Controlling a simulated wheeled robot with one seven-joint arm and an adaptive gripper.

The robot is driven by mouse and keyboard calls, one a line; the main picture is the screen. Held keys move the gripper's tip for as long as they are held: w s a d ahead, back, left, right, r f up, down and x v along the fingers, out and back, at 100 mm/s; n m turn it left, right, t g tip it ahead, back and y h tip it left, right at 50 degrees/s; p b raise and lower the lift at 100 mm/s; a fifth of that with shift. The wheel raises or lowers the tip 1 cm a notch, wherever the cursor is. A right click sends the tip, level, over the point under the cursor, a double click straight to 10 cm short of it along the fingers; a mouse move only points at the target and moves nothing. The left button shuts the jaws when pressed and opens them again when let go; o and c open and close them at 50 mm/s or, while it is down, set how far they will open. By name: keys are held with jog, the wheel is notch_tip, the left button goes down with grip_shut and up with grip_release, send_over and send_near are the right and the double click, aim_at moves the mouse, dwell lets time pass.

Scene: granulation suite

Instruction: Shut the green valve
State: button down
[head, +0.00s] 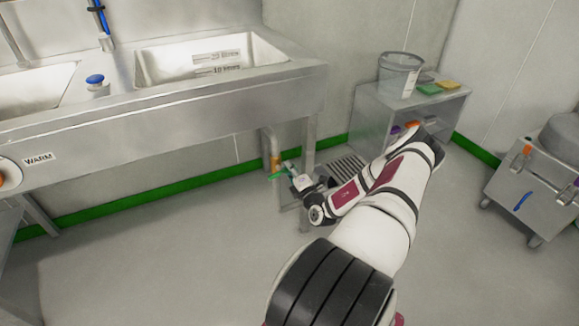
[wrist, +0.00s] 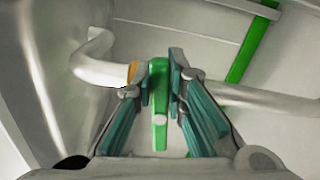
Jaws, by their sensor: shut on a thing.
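The green valve (head: 277,174) sits on a pipe low under the sink's right end, beside a sink leg. In the wrist view its lever, the green handle (wrist: 159,118), runs lengthwise between my fingers, pointing back toward the camera. My gripper (wrist: 158,75) is shut on this lever, with one teal-padded finger on each side. In the head view my gripper (head: 295,177) is small at the end of my arm and partly hides the valve. In the wrist view the pipe (wrist: 100,68) runs left and right behind the fingertips, and the lever lies across it. The valve body is mostly hidden.
The steel sink (head: 190,105) overhangs the valve. A floor drain grate (head: 346,168) lies behind my arm. A low cabinet (head: 367,110) bears a clear bucket (head: 398,75). A wheeled steel box (head: 530,195) stands at right. The floor at lower left is clear.

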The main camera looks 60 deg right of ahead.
jog(key=shift+f+m, duration=0.4)
jog(key=shift+m, duration=0.6)
jog(key=shift+a, duration=0.1)
jog(key=c, duration=1.6)
grip_release()
jog(key=v, duration=1.2)
